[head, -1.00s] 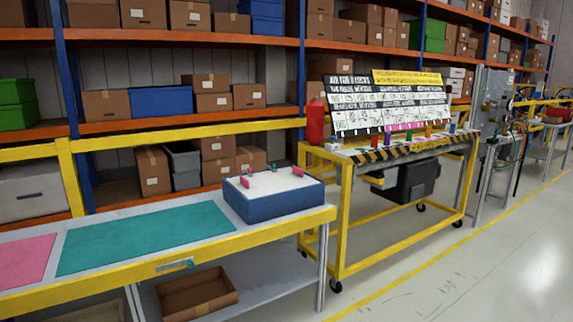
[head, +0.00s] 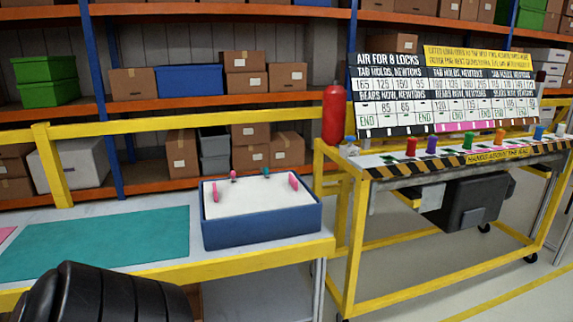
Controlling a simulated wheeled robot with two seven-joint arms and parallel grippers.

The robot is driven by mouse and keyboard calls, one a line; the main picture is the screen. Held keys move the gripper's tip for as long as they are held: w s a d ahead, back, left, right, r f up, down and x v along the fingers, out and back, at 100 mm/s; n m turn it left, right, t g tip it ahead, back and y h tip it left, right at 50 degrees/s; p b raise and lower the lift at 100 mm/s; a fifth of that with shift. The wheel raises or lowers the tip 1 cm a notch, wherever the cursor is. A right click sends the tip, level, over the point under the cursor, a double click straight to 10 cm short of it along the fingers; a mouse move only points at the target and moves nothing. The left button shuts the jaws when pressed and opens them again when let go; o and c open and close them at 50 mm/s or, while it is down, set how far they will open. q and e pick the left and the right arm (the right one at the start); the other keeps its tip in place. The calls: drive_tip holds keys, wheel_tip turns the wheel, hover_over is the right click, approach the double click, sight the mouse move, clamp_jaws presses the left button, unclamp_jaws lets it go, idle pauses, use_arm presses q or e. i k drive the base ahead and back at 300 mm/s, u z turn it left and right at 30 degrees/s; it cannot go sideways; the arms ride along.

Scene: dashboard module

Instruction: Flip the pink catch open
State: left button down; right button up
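A row of small coloured catches stands on the yellow cart's top: red (head: 411,146), purple (head: 432,144), green (head: 467,139), orange (head: 499,136) and blue (head: 538,132) ones show. A small pink piece (head: 483,145) seems to lie low between the green and orange ones; it is too small to tell its position. A blue box (head: 262,234) with a white top on the left bench carries upright pink pieces (head: 294,182). Neither gripper's fingers show. A dark ribbed part, probably of my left arm, fills the bottom left corner.
A printed board (head: 440,95) stands behind the catches, and a red cylinder (head: 333,115) stands at the cart's left end. The bench (head: 285,259) with a teal mat (head: 100,243) is at left. A gap separates bench and cart.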

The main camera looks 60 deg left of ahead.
sight(232, 174)
drive_tip(key=u, duration=0.6)
drive_tip(key=i, duration=1.3)
drive_tip(key=u, duration=1)
